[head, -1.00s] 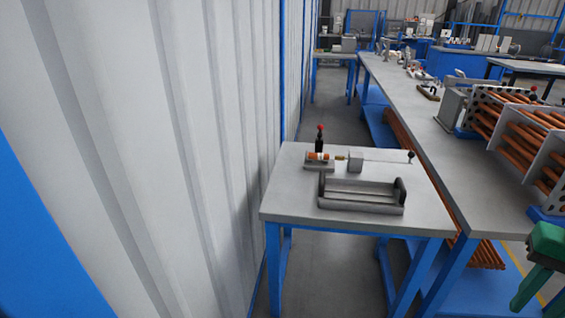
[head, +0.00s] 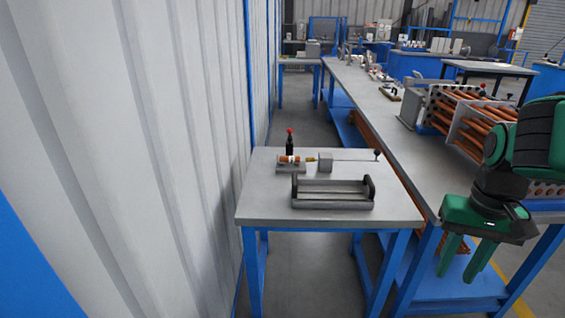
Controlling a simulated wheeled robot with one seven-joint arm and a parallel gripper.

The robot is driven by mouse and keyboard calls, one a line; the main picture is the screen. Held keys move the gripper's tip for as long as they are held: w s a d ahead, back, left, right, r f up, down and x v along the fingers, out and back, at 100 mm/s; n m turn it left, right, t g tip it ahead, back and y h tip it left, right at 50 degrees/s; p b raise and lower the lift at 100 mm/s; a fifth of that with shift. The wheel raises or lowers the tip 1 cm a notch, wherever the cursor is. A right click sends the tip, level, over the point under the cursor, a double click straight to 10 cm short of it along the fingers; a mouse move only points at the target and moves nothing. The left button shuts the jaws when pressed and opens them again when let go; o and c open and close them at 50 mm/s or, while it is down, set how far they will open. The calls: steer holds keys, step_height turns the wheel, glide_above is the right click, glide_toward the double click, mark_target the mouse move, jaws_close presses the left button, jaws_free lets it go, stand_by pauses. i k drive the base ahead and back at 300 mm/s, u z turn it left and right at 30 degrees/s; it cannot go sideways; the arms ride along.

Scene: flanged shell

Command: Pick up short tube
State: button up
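A short copper-orange tube (head: 289,159) lies in a small grey clamp fixture (head: 291,168) at the back left of the small blue-legged table (head: 240,205). A dark upright handle with a red knob (head: 290,133) stands at the fixture and hides part of it. My green gripper (head: 462,262) is at the right of the head view, well away from the tube, with its fingers pointing down. Its two fingers are apart, with nothing seen between them.
A grey open tray (head: 332,204) sits at the front of the small table. A grey block with a thin rod (head: 326,162) is right of the tube. A long bench (head: 393,125) bears a bundle of copper tubes (head: 476,118). A corrugated wall (head: 150,150) closes the left side.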

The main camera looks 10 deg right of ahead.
mark_target(290, 159)
steer(key=i, duration=0.95)
steer(key=z, duration=0.05)
